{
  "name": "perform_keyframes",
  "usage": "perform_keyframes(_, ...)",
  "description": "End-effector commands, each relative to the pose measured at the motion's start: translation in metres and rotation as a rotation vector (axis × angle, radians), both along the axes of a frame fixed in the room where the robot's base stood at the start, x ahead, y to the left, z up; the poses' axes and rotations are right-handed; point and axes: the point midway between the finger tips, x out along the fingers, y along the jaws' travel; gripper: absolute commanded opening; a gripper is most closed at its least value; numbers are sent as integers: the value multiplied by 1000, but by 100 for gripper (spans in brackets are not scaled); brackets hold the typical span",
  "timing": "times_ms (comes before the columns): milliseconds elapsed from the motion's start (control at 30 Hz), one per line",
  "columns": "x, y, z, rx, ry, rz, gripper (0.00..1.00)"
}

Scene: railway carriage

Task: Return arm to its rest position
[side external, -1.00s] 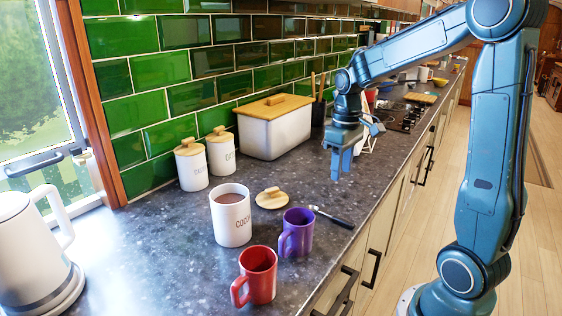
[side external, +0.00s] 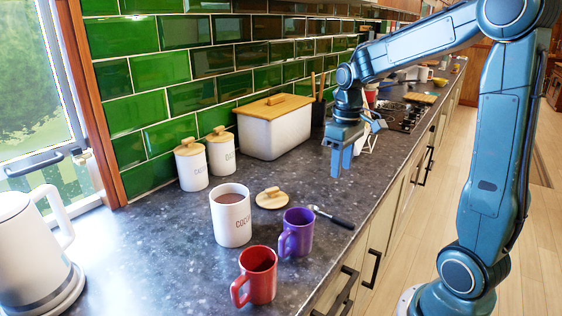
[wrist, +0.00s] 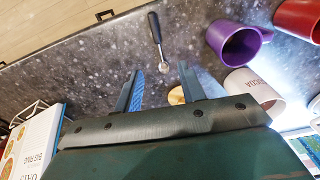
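My gripper (side external: 342,160) hangs above the dark counter (side external: 160,245), pointing down, with nothing between its fingers. In the wrist view the two blue fingers (wrist: 160,88) stand apart, with bare counter between them. A spoon with a black handle (side external: 333,217) lies on the counter in front of the gripper; it also shows in the wrist view (wrist: 156,32). The white cocoa canister (side external: 232,222) is uncovered with brown powder inside, and its wooden lid (side external: 271,199) lies beside it. A purple mug (side external: 297,233) and a red mug (side external: 259,276) stand nearby.
A white kettle (side external: 30,250) stands at the left. Two lidded canisters (side external: 192,168) and a white bin with a wooden lid (side external: 275,133) line the green tiled wall. A utensil holder (side external: 318,112) and a hob (side external: 402,117) are farther back.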

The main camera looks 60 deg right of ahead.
Motion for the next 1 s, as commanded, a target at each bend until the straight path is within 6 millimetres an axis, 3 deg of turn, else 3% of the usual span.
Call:
perform_keyframes(267,-16,40,25,-34,-87,18,40)
perform_keyframes(500,-43,81,44,-54,-194,32,40)
perform_keyframes(1000,-108,142,54,-28,-416,60,40)
